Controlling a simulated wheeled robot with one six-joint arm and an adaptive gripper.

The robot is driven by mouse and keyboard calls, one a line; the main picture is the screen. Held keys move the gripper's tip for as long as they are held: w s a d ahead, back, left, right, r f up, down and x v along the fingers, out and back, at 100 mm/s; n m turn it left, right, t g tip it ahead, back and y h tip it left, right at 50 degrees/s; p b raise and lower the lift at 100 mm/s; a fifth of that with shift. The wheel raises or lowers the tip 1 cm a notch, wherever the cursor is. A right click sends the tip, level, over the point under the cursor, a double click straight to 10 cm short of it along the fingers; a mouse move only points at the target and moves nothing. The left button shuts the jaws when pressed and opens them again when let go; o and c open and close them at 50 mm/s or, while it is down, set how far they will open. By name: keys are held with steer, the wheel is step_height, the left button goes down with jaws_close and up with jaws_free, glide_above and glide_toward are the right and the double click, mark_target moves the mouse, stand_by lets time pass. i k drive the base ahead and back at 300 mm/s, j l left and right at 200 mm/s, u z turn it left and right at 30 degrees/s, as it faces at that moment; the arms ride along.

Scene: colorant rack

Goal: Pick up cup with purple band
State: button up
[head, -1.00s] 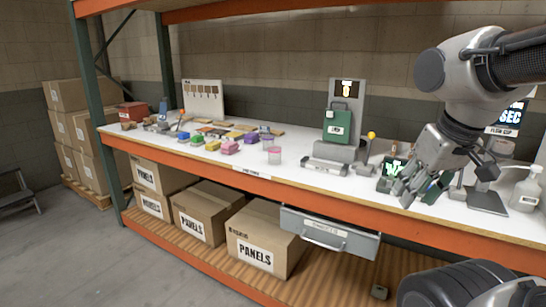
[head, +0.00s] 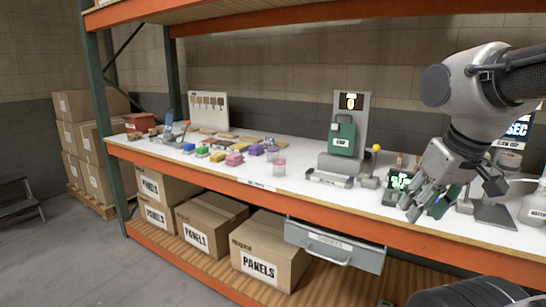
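Two small clear cups stand close together on the white shelf top, left of the grey scale-like stand. The rear cup (head: 272,153) seems to have a purple band; the front cup (head: 279,168) looks pinkish. Both are small, and the front one stands close before the rear one. My gripper (head: 409,207) is at the right, over the front edge of the shelf, well away from the cups. Its fingers look spread apart, with nothing seen between them.
Coloured blocks (head: 234,159) lie left of the cups. A stand with a green container (head: 342,138) and a yellow-knobbed lever (head: 372,165) are between the cups and my gripper. A green-display device (head: 396,187) sits beside my gripper. An upper orange beam (head: 300,30) spans above.

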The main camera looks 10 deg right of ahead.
mark_target(272, 152)
steer(key=i+j+u, duration=0.25)
steer(key=u, duration=0.15)
steer(key=i+j+u, duration=0.15)
steer(key=i+u, duration=0.2)
steer(key=i+j+u, duration=0.2)
steer(key=i+u, duration=0.15)
steer(key=i+j+u, duration=0.1)
steer(key=i+u, duration=0.2)
steer(key=i+z, duration=0.35)
steer(key=i+j+z, duration=0.1)
steer(key=i+z, duration=0.25)
steer(key=i+l+z, duration=0.15)
steer(key=z, duration=0.25)
steer(key=i+z, duration=0.2)
steer(key=z, duration=0.25)
steer(key=i+z, duration=0.2)
steer(key=z, duration=0.2)
steer(key=i+z, duration=0.2)
steer(key=z, duration=0.25)
